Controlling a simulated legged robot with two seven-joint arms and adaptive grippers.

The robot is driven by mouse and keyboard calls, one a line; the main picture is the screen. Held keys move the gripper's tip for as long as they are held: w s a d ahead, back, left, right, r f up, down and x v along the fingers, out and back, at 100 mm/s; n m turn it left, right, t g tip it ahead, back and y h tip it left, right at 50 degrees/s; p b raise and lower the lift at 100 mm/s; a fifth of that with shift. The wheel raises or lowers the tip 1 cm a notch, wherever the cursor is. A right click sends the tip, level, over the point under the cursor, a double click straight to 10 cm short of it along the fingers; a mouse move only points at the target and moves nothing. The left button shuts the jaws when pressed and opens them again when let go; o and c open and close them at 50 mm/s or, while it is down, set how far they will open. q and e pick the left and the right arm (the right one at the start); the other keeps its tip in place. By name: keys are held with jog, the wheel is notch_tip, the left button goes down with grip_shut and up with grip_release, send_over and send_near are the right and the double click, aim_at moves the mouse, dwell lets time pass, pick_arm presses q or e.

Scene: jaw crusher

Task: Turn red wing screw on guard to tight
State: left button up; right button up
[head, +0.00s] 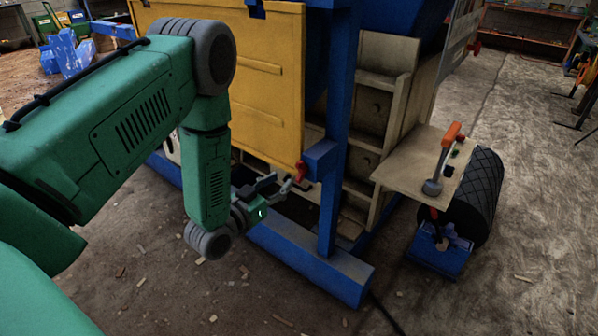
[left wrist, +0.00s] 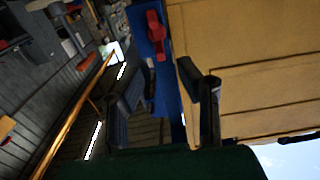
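The red wing screw (head: 301,171) sits at the lower right corner of the yellow guard (head: 268,98), beside a blue block on the frame post. In the left wrist view the red wing screw (left wrist: 155,30) shows upright against a blue strip, beyond the fingertips, with the yellow guard (left wrist: 250,70) to its right. My left gripper (head: 279,184) is just left of and slightly below the screw in the head view. Its fingers (left wrist: 164,72) are apart with nothing between them. Whether a fingertip touches the screw cannot be told. My right gripper is in neither view.
A blue post (head: 336,130) stands right beside the screw, rising from a blue base beam (head: 310,262). A wooden shelf (head: 424,172) with an orange-handled lever (head: 445,150) is further right, near a black roller (head: 478,195). The floor in front is open with scattered chips.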

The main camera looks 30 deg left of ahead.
aim_at(298, 169)
pick_arm(q)
jog(key=w, duration=0.2)
jog(key=w+b, duration=0.1)
jog(key=w, duration=0.4)
jog(key=shift+w+d, duration=0.25)
jog(key=shift+d, duration=0.15)
jog(key=shift+w+a, duration=0.25)
jog(key=shift+w, duration=0.15)
jog(key=shift+d, duration=0.1)
jog(key=shift+d, duration=0.1)
jog(key=shift+d, duration=0.1)
grip_shut()
